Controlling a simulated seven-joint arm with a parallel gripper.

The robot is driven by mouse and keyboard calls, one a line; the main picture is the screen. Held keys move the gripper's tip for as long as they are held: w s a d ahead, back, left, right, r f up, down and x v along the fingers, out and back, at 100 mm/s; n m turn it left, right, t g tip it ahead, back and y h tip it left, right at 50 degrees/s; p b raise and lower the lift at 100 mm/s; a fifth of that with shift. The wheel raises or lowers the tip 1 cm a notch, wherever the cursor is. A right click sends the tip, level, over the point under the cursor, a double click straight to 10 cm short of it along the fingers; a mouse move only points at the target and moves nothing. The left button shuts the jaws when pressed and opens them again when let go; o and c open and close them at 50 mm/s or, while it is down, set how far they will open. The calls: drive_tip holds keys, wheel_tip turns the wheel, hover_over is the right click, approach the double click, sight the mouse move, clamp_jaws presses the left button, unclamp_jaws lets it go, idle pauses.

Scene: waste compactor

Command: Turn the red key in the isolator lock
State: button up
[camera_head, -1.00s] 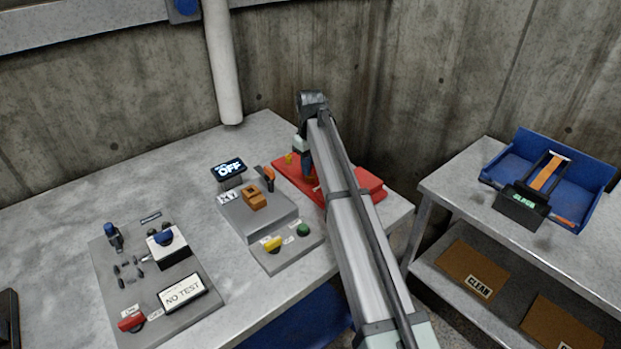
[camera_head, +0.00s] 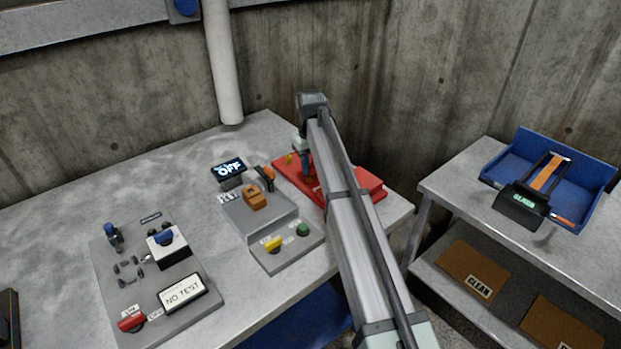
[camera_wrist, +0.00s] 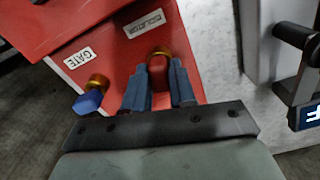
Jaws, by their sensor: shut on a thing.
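The red lock box (camera_head: 371,184) lies at the back right of the table, partly hidden by my arm. In the wrist view its red face (camera_wrist: 118,50) carries labels reading GATE and, partly blurred, ISOLATOR. The red key (camera_wrist: 157,72) stands at the brass isolator lock (camera_wrist: 160,53). My gripper (camera_wrist: 158,76) is shut on this key, one blue-grey finger on each side. A blue key (camera_wrist: 88,102) stands at the brass GATE lock (camera_wrist: 98,82), beside the left finger and apart from it. In the head view my arm hides the red key.
Left of the lock box stands a grey control panel (camera_head: 245,215) with an OFF display (camera_head: 229,169). Another panel (camera_head: 120,290) with a NO TEST sign is at the front left. A blue tray (camera_head: 500,166) stands on the right-hand shelf unit. Bare tabletop lies at the back left.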

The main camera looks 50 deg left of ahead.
drive_tip(key=shift+m, duration=0.9)
drive_tip(key=shift+f, duration=0.1)
drive_tip(key=shift+m, duration=1)
drive_tip(key=shift+s+m, duration=0.1)
drive_tip(key=shift+m, duration=1.2)
drive_tip(key=shift+m, duration=0.7)
drive_tip(key=m, duration=0.3)
drive_tip(key=shift+m, duration=2)
